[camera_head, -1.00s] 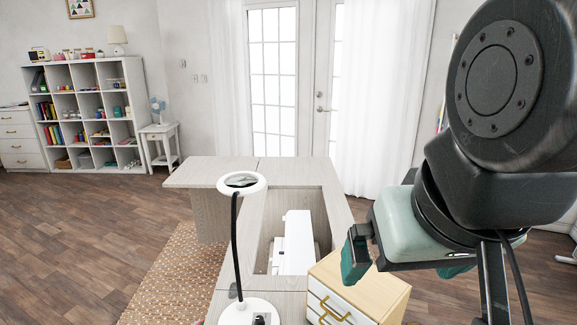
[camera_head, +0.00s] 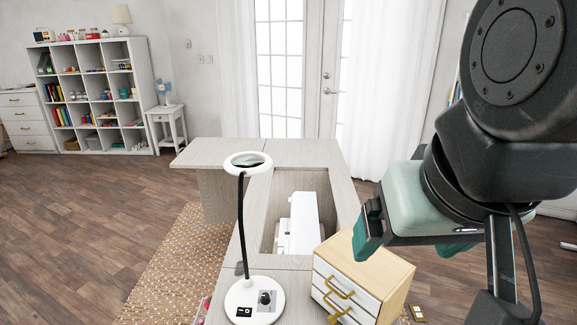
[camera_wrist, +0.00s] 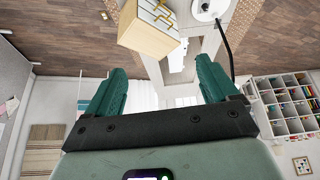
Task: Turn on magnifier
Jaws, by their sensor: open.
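The magnifier (camera_head: 248,162) is a white ring head on a black gooseneck above a round white base (camera_head: 268,303). The base stands at the near end of the cabinet and carries a black knob (camera_head: 265,297) and a small black panel. In the wrist view, the magnifier base (camera_wrist: 205,10) shows at the top edge with the black neck running down right. My gripper (camera_head: 410,243), with green fingers, is right of the magnifier, above and beside the drawer unit, apart from both. In the wrist view, my gripper (camera_wrist: 160,88) has its fingers wide apart with nothing between them.
A small wooden drawer unit (camera_head: 377,262) with gold handles stands right of the magnifier base. A white sewing machine (camera_head: 300,222) sits in the recess of the sewing cabinet (camera_head: 225,152). The floor left of the rug (camera_head: 165,265) is clear.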

